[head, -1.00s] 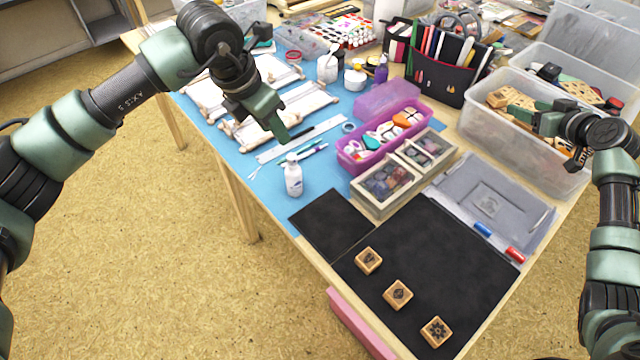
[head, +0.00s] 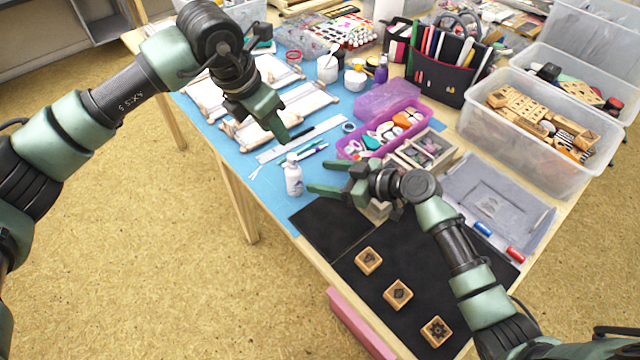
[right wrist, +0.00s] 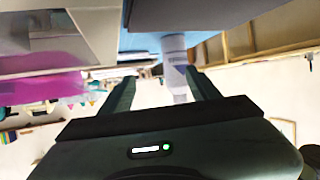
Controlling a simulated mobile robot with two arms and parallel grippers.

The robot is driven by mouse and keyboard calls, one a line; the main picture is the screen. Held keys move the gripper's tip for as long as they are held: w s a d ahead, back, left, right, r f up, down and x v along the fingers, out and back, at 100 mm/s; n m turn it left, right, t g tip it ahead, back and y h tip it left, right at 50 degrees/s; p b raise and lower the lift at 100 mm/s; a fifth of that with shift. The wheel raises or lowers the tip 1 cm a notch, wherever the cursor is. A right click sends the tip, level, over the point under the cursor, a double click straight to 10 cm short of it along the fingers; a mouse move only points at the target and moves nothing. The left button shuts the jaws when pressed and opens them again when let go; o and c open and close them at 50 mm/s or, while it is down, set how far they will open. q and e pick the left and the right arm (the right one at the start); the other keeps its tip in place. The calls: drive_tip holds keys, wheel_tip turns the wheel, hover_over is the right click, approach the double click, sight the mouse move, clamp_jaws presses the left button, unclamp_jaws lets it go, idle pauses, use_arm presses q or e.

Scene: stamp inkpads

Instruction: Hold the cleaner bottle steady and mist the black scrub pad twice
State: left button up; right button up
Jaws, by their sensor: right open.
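The cleaner bottle (head: 293,177), small and white with a label, stands upright on the blue mat near the table's front left edge. My right gripper (head: 318,176) is open just right of it, its fingers pointing at it. In the right wrist view, the bottle (right wrist: 175,56) appears between the open fingers (right wrist: 163,85), apart from them. A small black pad (head: 318,228), likely the scrub pad, lies flat below the right gripper, beside a larger black mat (head: 425,300). My left gripper (head: 283,136) hangs above the bottle, seen edge-on; its opening is unclear.
Three wooden stamps (head: 398,294) lie on the larger mat. Inkpad boxes (head: 425,150), partly hidden by my right arm, and a purple bin (head: 350,147) stand behind. A ruler (head: 325,129) and pens lie behind the bottle. A grey tray (head: 530,215) is at right.

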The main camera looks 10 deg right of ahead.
sight(301, 183)
drive_tip(key=shift+s+a+f, duration=0.5)
drive_tip(key=shift+s+a, duration=0.25)
drive_tip(key=shift+a, duration=0.15)
drive_tip(key=shift+g, duration=0.3)
drive_tip(key=x, duration=0.7)
drive_tip(key=shift+w+a+f, duration=0.1)
drive_tip(key=shift+a, duration=0.15)
clamp_jaws()
